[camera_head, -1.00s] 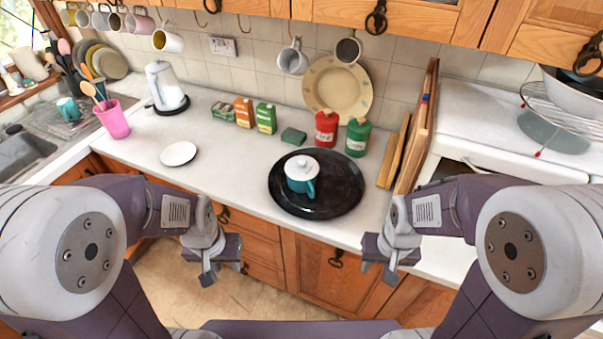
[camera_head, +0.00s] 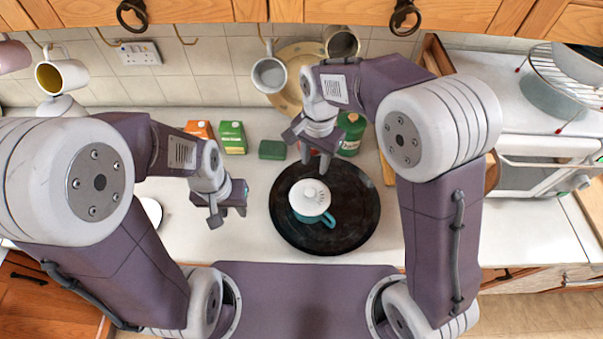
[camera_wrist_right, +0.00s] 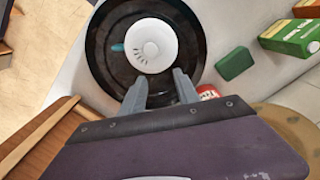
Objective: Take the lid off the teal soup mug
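The teal soup mug (camera_head: 314,217) stands upright on the round black tray (camera_head: 283,232), its handle toward the lower right. Its white lid (camera_head: 308,194), with a round knob, sits on top. In the right wrist view the lid (camera_wrist_right: 165,38) hides most of the mug; only the teal handle (camera_wrist_right: 117,47) shows. My right gripper (camera_head: 315,158) is open and empty above the tray's far side, pointing down, behind the lid and apart from it. Its open fingers also show in the right wrist view (camera_wrist_right: 161,92). My left gripper (camera_head: 228,212) looks open and empty, left of the tray over the counter.
A green block (camera_head: 272,150), a green box (camera_head: 232,138) and an orange box (camera_head: 199,130) stand behind the tray. A green canister (camera_head: 350,133) is close to my right gripper; a red one (camera_wrist_right: 207,92) shows in the right wrist view.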

